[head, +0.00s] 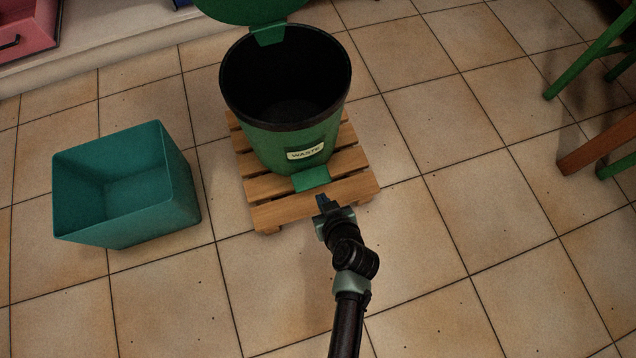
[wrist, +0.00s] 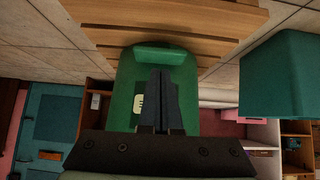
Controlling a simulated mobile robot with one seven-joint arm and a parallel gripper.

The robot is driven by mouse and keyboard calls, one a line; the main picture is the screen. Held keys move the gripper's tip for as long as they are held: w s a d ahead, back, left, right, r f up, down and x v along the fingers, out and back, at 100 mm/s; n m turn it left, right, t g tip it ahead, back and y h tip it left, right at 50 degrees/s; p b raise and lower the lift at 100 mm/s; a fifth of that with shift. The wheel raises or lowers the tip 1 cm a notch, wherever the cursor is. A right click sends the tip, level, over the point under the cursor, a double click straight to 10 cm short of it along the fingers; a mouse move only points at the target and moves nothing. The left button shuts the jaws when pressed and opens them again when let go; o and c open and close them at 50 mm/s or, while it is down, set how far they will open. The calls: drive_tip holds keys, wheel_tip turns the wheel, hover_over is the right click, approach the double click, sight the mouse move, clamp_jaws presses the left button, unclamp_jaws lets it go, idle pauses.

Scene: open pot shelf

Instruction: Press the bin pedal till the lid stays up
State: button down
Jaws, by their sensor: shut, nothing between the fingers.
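The green waste bin (head: 262,145) stands on a slatted wooden pallet (head: 268,216), with a "WASTE" label on its front. Its green lid (head: 250,8) is up at the back, and the dark inside shows empty. The green pedal (head: 311,179) sticks out at the bin's front base. My gripper (head: 322,201) is shut and empty, just in front of the pedal in the head view; I cannot tell whether it touches. In the wrist view, turned upside down, my shut fingers (wrist: 160,72) point toward the pedal (wrist: 160,55), with the bin (wrist: 126,85) behind them.
An open teal box (head: 180,190) stands on the tiled floor left of the pallet, and also shows in the wrist view (wrist: 280,75). A green and brown chair (head: 590,55) is at the right. A pink drawer (head: 25,28) is at the top left. Floor right of the pallet is clear.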

drive_tip(key=shift+p+v, duration=0.3)
drive_tip(key=shift+v, duration=0.75)
drive_tip(key=shift+f, duration=0.1)
idle(0.5)
